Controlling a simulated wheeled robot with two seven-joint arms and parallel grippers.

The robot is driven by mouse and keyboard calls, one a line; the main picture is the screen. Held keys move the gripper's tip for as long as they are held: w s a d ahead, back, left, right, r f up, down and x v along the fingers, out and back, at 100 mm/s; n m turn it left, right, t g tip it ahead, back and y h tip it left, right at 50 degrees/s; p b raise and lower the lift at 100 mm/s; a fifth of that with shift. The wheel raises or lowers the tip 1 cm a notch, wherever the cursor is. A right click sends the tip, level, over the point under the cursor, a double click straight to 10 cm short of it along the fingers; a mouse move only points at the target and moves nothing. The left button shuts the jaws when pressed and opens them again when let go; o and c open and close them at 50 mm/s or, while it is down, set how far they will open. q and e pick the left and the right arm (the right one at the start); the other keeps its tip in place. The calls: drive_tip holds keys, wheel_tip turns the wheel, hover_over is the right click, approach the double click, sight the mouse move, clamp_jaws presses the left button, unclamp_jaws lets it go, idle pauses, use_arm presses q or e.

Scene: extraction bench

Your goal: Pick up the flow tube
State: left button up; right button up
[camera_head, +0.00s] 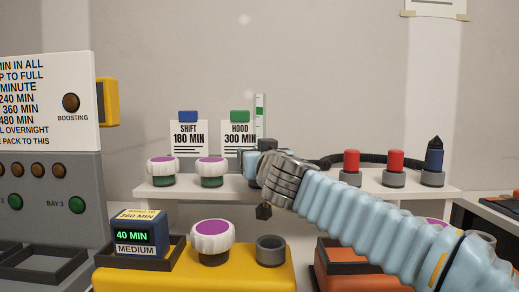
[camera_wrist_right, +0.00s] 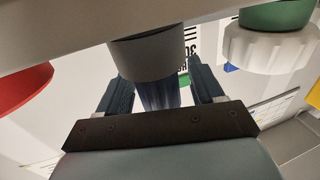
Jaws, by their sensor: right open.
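A slim upright tube with a green band, apparently the flow tube (camera_head: 260,112), rises behind my right gripper (camera_head: 252,163) at the shelf. The gripper and wrist hide its lower part in the head view. In the right wrist view, a bluish, clear-looking cylinder (camera_wrist_right: 158,97), probably the same tube, stands in a grey collar (camera_wrist_right: 148,54). My right gripper (camera_wrist_right: 160,86) is open there, with one dark blue finger on each side of the cylinder. I cannot tell whether either finger touches it. My left gripper is not in view.
White knobs (camera_head: 211,168) stand left of the gripper on the white shelf (camera_head: 385,190). Cards (camera_head: 188,139) stand behind. A yellow block (camera_head: 195,275) with an empty grey cup (camera_head: 270,250) is below.

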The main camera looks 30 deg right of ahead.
drive_tip(key=shift+w, duration=0.2)
clamp_jaws()
idle(0.3)
